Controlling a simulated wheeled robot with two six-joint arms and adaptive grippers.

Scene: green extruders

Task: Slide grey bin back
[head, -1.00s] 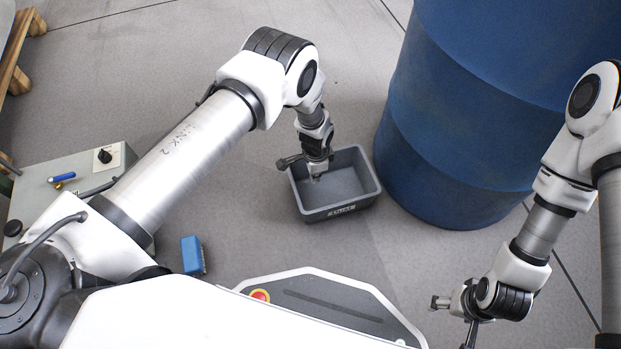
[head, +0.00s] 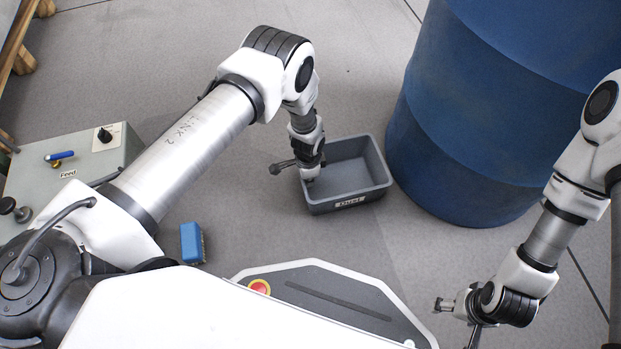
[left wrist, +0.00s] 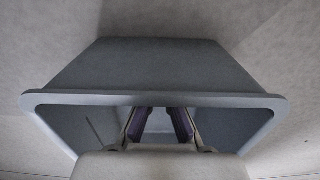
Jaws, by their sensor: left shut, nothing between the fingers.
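The grey bin (head: 376,178) is an open rectangular tub with a white label on its near wall. It stands upright on the floor and looks empty. My left gripper (head: 309,178) is at the bin's left side and overlaps its left wall in the head view. In the left wrist view, the shut, empty fingers (left wrist: 160,128) are close by the bin's rim (left wrist: 155,100); I cannot tell whether they touch the wall. My right gripper (head: 457,320) is low at the right, away from the bin, with its fingers apart.
A large blue drum (head: 460,130) stands close to the bin's right. A blue brush (head: 192,243) lies on the floor at the left. A grey control box (head: 75,160) stands farther left. Floor beyond the bin is clear.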

